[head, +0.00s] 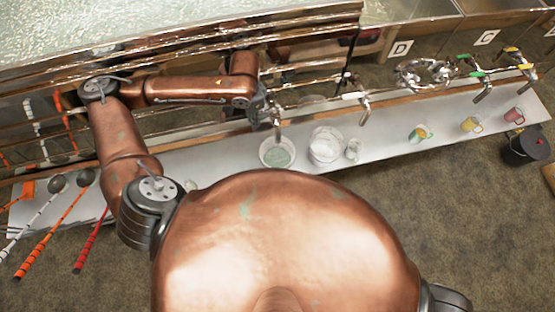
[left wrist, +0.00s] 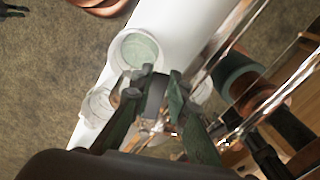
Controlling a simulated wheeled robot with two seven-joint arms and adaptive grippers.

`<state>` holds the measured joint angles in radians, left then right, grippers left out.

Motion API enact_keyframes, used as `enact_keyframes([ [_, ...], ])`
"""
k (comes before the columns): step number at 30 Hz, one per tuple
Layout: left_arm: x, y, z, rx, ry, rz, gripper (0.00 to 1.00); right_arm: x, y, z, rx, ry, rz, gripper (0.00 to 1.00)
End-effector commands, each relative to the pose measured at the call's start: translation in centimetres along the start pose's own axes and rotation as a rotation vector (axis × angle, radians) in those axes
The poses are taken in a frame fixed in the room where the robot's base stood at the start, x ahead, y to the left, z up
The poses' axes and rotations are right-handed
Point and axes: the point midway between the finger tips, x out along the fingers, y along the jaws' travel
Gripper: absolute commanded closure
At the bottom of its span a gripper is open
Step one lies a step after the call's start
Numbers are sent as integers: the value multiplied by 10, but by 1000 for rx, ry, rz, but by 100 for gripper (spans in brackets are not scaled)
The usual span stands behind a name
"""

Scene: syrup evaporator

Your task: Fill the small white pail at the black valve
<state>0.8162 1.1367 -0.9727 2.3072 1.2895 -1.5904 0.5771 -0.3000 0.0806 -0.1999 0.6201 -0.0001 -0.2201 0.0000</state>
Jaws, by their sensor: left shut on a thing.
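A white pail (head: 277,152) stands upright on the pale bench, below a metal valve spout (head: 278,128). A pale greenish surface shows inside it. The same pail (left wrist: 139,48) shows in the left wrist view, just beyond my fingertips. My left gripper (head: 266,108) is above and behind the pail, at the valve. In the left wrist view its dark fingers (left wrist: 155,88) are shut on a grey part (left wrist: 155,97), which looks like the valve handle. The fingers hide most of that valve. I cannot tell whether liquid is running. My right gripper is not in view.
Right of the pail stand white containers (head: 325,147) and a small white cup (head: 353,150). Another valve (head: 365,108) sticks out above them. Coloured mugs (head: 420,133) stand farther right. Long-handled tools (head: 58,228) lie at the left. The evaporator pan (head: 180,30) lies behind.

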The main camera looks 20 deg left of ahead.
Motion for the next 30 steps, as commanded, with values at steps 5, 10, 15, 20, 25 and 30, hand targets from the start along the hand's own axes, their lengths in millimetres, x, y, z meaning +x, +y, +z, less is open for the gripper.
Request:
enact_keyframes([
  [5, -2, -13, -3, 129, 6, -5, 100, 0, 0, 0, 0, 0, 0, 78],
  [10, -2, -16, -3, 163, 6, -5, 100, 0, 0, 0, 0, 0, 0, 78],
  [15, -2, -16, -3, 165, 6, -5, 100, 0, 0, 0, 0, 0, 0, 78],
  [20, -2, -24, -5, 259, 5, -5, 100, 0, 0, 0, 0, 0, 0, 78],
  [25, -2, -31, -7, 349, 5, -5, 100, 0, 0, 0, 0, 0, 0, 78],
  [30, -2, -32, -7, 356, 6, -7, 100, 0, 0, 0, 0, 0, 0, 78],
])
